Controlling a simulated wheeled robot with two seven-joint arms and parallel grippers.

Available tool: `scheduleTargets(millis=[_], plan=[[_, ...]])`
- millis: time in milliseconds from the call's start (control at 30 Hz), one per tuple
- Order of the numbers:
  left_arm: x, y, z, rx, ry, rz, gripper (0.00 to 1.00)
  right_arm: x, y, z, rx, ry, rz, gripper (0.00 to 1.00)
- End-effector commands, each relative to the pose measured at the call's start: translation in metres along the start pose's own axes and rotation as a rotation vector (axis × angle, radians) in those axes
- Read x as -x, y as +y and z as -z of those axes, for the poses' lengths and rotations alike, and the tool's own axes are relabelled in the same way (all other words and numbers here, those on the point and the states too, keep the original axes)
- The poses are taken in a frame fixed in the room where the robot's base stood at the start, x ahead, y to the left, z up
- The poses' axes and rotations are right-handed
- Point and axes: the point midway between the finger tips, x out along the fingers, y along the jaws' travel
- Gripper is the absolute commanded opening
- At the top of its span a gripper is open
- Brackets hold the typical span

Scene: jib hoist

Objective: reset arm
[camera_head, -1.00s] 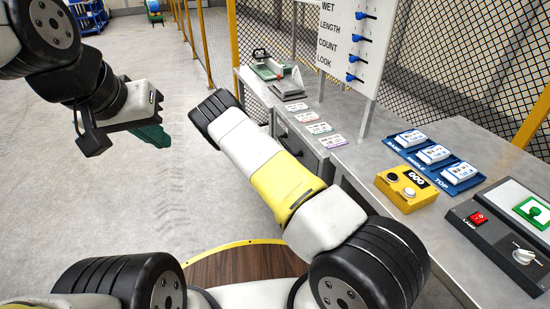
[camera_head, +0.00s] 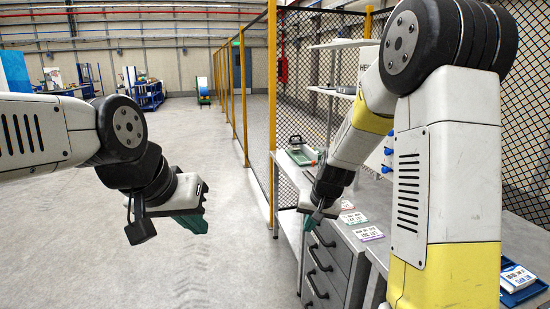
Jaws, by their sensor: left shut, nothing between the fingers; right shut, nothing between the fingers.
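My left gripper (camera_head: 190,222) hangs over the open floor at the left, its green fingers pointing down and closed with nothing in them. My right gripper (camera_head: 312,220) is in front of the bench, near its front edge and the drawers. Its green fingers are small in view and shut on nothing. My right arm's large white and yellow links fill the right of the view and hide much of the bench and the board.
The grey bench (camera_head: 379,195) with drawers (camera_head: 322,269) runs along the right. Cards (camera_head: 366,233) and a green device (camera_head: 300,151) lie on it. A blue tray (camera_head: 517,282) is at the lower right. A mesh fence (camera_head: 258,110) stands behind.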

Motion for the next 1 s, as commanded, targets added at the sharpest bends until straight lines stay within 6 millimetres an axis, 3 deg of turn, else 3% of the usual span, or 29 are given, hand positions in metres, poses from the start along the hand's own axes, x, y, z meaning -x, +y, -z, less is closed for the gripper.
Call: scheduleTargets(millis=[33, 200, 400, 500, 700, 1000], plan=[[0.0, 0.0, 0.0, 0.0, 0.0, 0.0, 0.0, 0.029, -0.002, -0.002, 0.0, 0.015, 0.027, 0.0], [0.0, 0.0, 0.0, 0.0, 0.0, 0.0, 0.0, 0.109, -0.006, -0.025, 0.03, 0.039, 0.087, 0.0], [0.0, 0.0, 0.0, 0.0, 0.0, 0.0, 0.0, 0.189, 0.0, -0.07, 0.083, 0.079, 0.106, 0.0], [0.0, 0.0, 0.0, 0.0, 0.0, 0.0, 0.0, 0.219, 0.006, -0.097, 0.112, 0.1, 0.094, 0.0], [0.0, 0.0, 0.0, 0.0, 0.0, 0.0, 0.0, 0.252, 0.017, -0.139, 0.148, 0.131, 0.054, 0.0], [0.0, 0.0, 0.0, 0.0, 0.0, 0.0, 0.0, 0.26, 0.021, -0.153, 0.16, 0.138, 0.034, 0.0]])
